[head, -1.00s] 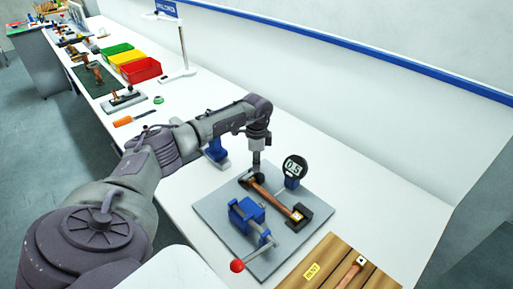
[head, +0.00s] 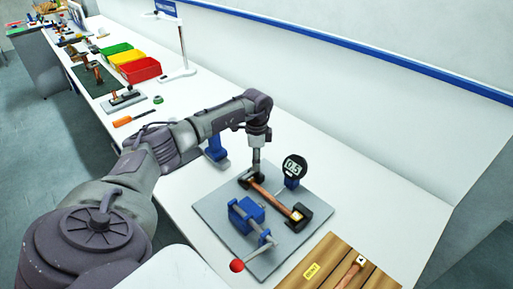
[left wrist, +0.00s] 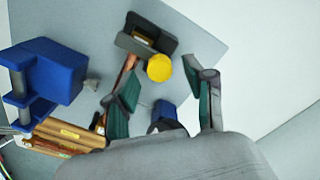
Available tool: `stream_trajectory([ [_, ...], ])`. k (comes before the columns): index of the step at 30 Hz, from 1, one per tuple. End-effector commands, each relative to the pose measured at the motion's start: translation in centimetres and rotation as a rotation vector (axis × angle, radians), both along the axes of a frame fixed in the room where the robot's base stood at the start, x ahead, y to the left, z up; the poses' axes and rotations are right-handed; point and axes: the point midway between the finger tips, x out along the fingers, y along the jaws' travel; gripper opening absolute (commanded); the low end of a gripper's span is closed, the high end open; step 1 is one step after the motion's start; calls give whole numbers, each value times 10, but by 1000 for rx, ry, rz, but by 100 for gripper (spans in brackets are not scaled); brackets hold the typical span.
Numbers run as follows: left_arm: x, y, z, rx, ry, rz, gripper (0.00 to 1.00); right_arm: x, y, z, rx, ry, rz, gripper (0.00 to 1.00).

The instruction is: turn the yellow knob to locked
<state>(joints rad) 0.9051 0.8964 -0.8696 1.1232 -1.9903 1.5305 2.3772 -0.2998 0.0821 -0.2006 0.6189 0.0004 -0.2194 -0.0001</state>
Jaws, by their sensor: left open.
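The yellow knob (left wrist: 160,68) shows in the left wrist view, round and seen from above, beside a dark bracket (left wrist: 150,27) on the grey plate (head: 215,212). My left gripper (left wrist: 162,72) is open, with one green-padded finger on each side of the knob. Whether the pads touch it I cannot tell. In the head view the left gripper (head: 254,174) reaches down at the far end of the copper rod (head: 272,197) and hides the knob. I cannot read any locked mark. My right gripper is not in view.
A blue clamp (head: 246,212) with a red-ball handle (head: 237,266) stands on the plate. A dial gauge reading 0.5 (head: 294,166) stands close right of the gripper. A wooden board (head: 335,268) lies in front. Colored bins (head: 140,70) stand farther back; the right bench is clear.

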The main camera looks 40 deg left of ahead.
Motion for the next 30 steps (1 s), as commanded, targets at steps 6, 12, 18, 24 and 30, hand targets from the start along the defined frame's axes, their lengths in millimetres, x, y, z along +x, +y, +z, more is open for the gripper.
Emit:
stream_trajectory([
  [6,1,1,48,2,-6,1,54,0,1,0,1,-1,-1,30],
  [12,1,1,86,1,-6,1,54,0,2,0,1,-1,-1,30],
  [18,1,0,104,1,-2,2,54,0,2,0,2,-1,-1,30],
  [24,0,0,107,0,-1,2,54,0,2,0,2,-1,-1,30],
  [30,0,0,106,1,-2,1,54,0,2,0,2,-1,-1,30],
])
